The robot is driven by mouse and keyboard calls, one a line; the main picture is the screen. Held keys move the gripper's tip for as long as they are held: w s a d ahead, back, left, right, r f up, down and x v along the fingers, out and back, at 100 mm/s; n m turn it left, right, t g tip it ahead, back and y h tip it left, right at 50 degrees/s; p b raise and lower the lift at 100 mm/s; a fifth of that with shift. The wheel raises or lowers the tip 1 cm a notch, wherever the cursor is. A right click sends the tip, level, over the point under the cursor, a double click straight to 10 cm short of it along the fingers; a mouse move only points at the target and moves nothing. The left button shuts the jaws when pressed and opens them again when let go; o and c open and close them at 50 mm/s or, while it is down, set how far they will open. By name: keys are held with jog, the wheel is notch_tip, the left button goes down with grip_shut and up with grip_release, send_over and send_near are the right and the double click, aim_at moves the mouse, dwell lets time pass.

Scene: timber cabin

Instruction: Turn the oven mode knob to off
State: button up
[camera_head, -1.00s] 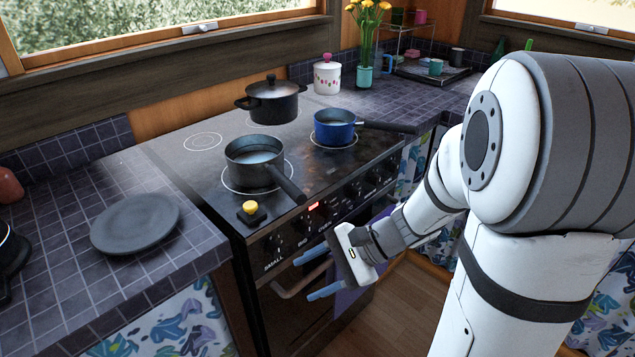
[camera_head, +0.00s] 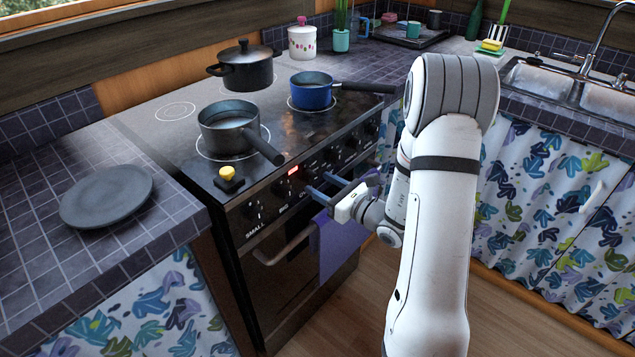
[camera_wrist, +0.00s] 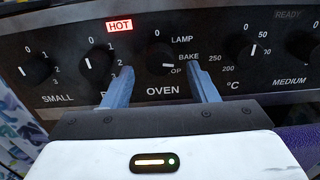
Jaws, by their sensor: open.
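The oven mode knob (camera_wrist: 160,59) is black and round, in the middle of the wrist view above the word OVEN. Labels 0, LAMP and BAKE stand around it, with one more partly hidden. Its white mark points to the right, towards the BAKE side; I cannot tell the exact setting. My gripper (camera_wrist: 161,67) is open, with one blue finger on each side of the knob. I cannot tell whether they touch it. In the head view my gripper (camera_head: 326,186) is at the stove's (camera_head: 278,262) front panel, and the fingers hide part of it.
Neighbouring knobs stand close by: SMALL (camera_wrist: 35,70) to the left and the temperature knob (camera_wrist: 251,54) to the right. A red HOT light (camera_wrist: 119,26) is lit. A purple towel (camera_head: 340,240) hangs below. A pan handle (camera_head: 263,146) juts over the stove's front edge.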

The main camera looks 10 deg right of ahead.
jog(key=shift+x, duration=1.15)
jog(key=c, duration=1)
